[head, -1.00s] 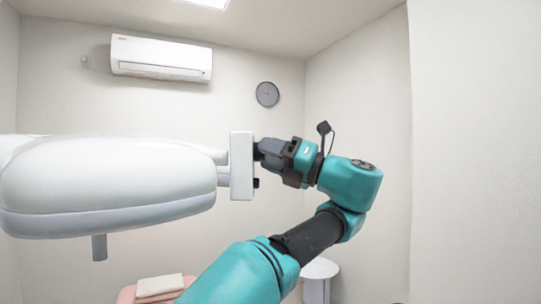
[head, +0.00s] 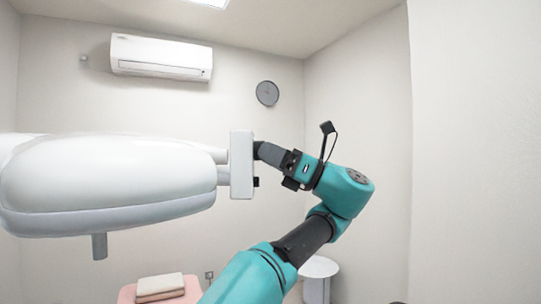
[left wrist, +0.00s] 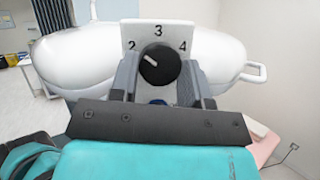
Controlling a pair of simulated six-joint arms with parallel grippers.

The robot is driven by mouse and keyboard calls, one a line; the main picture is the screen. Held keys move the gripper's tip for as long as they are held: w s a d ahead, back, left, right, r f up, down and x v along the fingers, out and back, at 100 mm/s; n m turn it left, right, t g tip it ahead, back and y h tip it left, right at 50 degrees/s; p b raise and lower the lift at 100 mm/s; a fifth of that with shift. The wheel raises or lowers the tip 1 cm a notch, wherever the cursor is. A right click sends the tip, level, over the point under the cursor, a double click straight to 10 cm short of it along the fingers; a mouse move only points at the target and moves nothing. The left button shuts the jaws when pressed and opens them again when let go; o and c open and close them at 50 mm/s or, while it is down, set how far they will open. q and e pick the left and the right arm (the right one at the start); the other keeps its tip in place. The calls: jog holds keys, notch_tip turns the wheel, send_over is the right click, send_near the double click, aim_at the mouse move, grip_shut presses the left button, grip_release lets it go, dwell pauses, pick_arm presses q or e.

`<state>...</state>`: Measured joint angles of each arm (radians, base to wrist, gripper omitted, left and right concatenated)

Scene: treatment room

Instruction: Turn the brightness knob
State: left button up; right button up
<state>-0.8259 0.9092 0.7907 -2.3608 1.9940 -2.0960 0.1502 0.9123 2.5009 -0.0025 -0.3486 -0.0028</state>
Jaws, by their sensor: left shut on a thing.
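The brightness knob (left wrist: 159,65) is a round black dial with a white mark, on a white panel (left wrist: 146,31) bearing the numbers 2, 3 and 4. The mark points up and left, toward the 2. In the left wrist view my left gripper (left wrist: 158,76) has one grey finger on each side of the knob, shut on it. In the head view the panel (head: 241,165) is seen edge-on at the right end of a white lamp head (head: 110,178). My right gripper is not in view.
A small black part (head: 257,182) sticks out of the panel below my gripper. A pink surface with folded towels (head: 160,287) and a round white table (head: 319,268) stand low behind my arm. The space right of my arm is clear.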

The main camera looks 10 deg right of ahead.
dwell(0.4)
pick_arm(q)
jog(key=o, duration=0.9)
jog(key=shift+d, duration=0.1)
